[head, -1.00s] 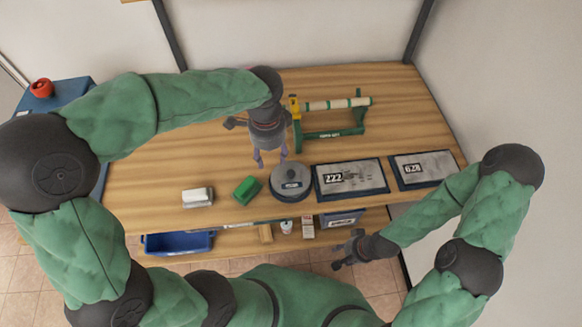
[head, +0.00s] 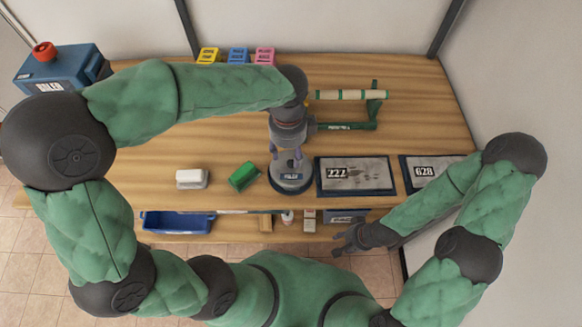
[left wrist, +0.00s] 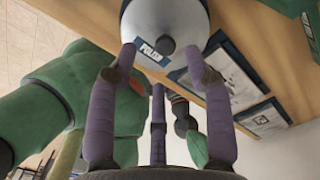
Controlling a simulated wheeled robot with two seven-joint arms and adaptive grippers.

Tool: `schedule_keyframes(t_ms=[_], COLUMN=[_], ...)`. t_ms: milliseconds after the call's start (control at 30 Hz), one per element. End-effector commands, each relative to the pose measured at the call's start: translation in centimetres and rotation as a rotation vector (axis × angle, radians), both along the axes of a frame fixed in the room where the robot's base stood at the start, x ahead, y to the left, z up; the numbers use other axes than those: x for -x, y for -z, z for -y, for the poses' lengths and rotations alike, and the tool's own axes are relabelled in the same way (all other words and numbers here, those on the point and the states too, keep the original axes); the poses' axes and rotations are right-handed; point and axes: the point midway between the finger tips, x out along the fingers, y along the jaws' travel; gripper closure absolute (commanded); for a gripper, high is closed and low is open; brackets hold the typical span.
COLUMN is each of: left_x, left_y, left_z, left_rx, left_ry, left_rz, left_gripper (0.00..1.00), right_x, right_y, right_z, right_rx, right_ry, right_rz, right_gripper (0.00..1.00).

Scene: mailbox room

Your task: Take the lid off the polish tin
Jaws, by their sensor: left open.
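The polish tin (head: 290,187) is a round grey tin with a dark rim and a label, near the front edge of the wooden bench. In the left wrist view its pale lid (left wrist: 185,18) shows a blue-edged label and a dark central knob (left wrist: 165,46). My left gripper (head: 286,158) is open right over the lid, pointing down. In the left wrist view its purple fingers (left wrist: 163,62) stand on both sides of the knob; I cannot tell whether they touch the lid. My right gripper (head: 345,244) hangs by the bench front, far from the tin; its finger opening is unclear.
A green block (head: 244,176) and a white block (head: 192,179) lie left of the tin. Number plate 222 (head: 372,178) lies close on its right, with plate 628 (head: 420,165) beyond. A green stand (head: 345,126) is behind. A blue bin (head: 177,222) sits below.

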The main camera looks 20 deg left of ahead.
Motion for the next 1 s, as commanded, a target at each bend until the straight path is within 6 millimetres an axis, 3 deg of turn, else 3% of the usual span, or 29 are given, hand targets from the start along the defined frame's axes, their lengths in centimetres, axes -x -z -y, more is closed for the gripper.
schedule_keyframes(t_ms=[333,600,633,800,1000], left_x=[-0.4,-0.4,-0.4,-0.4,-0.4], left_y=[4.5,4.8,4.8,4.8,4.8], left_z=[0.6,0.6,0.6,0.6,0.6], left_rx=[-0.001,0.000,0.000,0.000,0.000], left_ry=[0.000,0.000,0.000,0.000,0.000], left_rz=[0.000,0.001,0.001,0.001,0.001], left_gripper=[0.49,0.49,0.52,1.00,1.00], right_x=[0.0,0.0,0.0,0.0,0.0], right_y=[2.5,2.4,2.4,2.4,2.4], right_z=[0.0,0.0,0.0,0.0,0.0], right_rx=[0.000,0.000,0.000,0.000,0.000], right_ry=[0.000,0.000,0.000,0.000,0.000], right_rz=[0.000,0.000,0.001,0.000,0.000], right_gripper=[0.60,0.60,0.60,0.60,0.60])
